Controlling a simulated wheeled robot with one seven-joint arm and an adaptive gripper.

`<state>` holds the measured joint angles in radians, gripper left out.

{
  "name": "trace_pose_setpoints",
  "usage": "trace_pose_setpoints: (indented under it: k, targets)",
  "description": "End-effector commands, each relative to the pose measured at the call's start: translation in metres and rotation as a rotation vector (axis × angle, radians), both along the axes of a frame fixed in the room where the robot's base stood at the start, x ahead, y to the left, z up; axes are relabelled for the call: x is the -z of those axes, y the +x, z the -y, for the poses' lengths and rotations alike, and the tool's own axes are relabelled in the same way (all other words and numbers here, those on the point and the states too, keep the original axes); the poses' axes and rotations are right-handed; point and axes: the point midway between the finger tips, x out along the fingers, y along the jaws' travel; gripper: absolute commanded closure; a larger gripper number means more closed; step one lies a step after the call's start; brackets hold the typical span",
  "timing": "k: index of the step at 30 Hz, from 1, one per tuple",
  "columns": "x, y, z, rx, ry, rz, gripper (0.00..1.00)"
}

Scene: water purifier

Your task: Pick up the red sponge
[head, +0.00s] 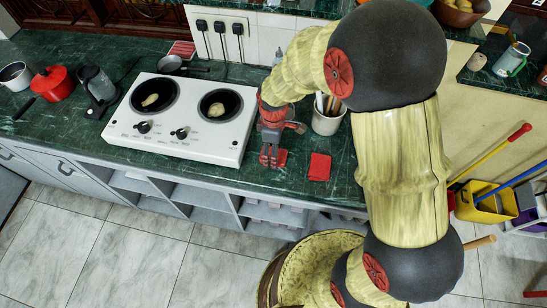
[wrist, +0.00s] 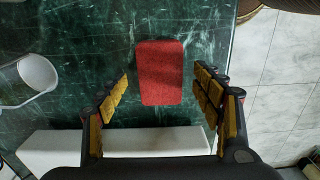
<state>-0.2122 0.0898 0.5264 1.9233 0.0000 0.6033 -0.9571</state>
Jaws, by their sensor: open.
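The red sponge (head: 320,167) lies flat on the dark green marble counter (head: 240,180), close to its front edge. In the head view my gripper (head: 270,158) is low over the counter, to the left of the sponge and apart from it. In the wrist view the sponge (wrist: 160,72) shows whole, between the lines of the two fingers. My gripper (wrist: 161,80) is open, its yellow-padded fingers spread to either side of the sponge in that view. Nothing is held.
A white two-burner cooktop (head: 183,121) stands just left of my gripper. A utensil pot (head: 327,118) stands behind the sponge; a white rounded container (wrist: 38,72) shows left in the wrist view. The counter's front edge drops to tiled floor (wrist: 285,65).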

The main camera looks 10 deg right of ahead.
Motion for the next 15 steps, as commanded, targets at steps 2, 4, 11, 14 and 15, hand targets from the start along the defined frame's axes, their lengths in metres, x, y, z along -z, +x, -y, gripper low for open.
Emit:
trace_pose_setpoints:
  k: [2, 4, 11, 14, 15]
  targets:
    - [0.0104, -0.0003, -0.0002, 0.000, 0.000, 0.000, 0.33]
    - [0.0119, 0.0001, -0.0003, 0.000, 0.001, 0.001, 0.33]
    - [0.0107, 0.0001, -0.0004, 0.000, 0.001, 0.001, 0.37]
    - [0.0107, 0.0000, -0.0004, 0.000, 0.001, 0.001, 0.42]
    - [0.0107, 0.0000, -0.0004, 0.000, 0.001, 0.001, 0.45]
